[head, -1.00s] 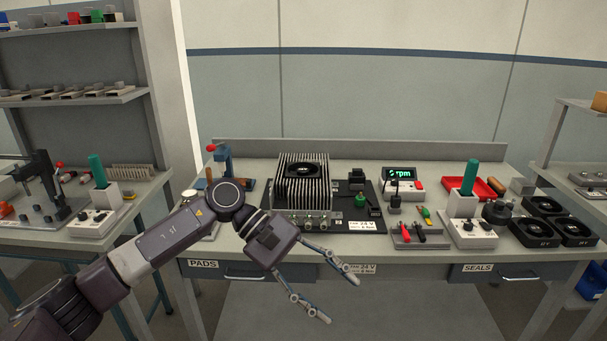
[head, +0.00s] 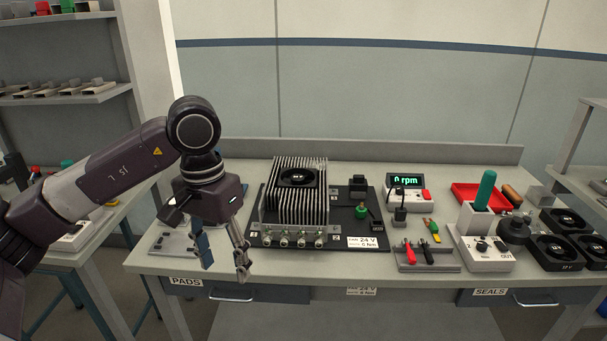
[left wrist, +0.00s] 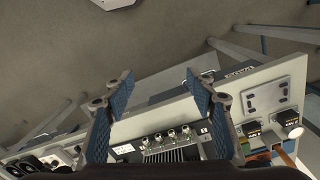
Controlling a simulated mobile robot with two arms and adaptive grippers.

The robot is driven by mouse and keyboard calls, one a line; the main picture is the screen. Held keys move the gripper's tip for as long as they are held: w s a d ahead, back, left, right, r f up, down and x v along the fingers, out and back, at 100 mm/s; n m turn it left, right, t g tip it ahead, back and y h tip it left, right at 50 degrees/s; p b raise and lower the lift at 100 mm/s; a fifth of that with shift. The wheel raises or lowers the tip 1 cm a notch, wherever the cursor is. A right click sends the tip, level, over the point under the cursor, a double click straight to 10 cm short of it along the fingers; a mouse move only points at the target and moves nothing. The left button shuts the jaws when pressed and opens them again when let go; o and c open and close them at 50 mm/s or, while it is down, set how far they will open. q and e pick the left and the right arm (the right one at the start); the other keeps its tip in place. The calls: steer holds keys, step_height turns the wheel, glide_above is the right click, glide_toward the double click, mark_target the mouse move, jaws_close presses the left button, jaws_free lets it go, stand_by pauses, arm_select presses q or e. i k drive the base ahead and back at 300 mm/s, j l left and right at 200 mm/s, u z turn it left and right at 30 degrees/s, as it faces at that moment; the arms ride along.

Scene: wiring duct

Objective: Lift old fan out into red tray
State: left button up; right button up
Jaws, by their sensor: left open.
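The old fan (head: 298,177) is a black square fan set on top of a finned grey heatsink unit (head: 296,205) at the middle of the bench. The red tray (head: 480,195) lies at the back right of the bench, partly hidden behind a white box with a green handle. My left gripper (head: 222,262) is open and empty, pointing down at the bench's front edge, left of the finned unit and apart from it. In the left wrist view the open fingers (left wrist: 160,105) frame the unit's front connectors (left wrist: 170,138). The fan does not show clearly there. My right gripper is not in view.
Several black fans (head: 557,250) sit at the right end. A screwdriver holder (head: 427,256), an rpm meter (head: 405,190) and a white control box (head: 484,252) stand between the unit and the fans. A grey plate (head: 175,245) lies at the left.

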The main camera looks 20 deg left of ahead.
mark_target(290, 177)
steer(key=i, duration=1.55)
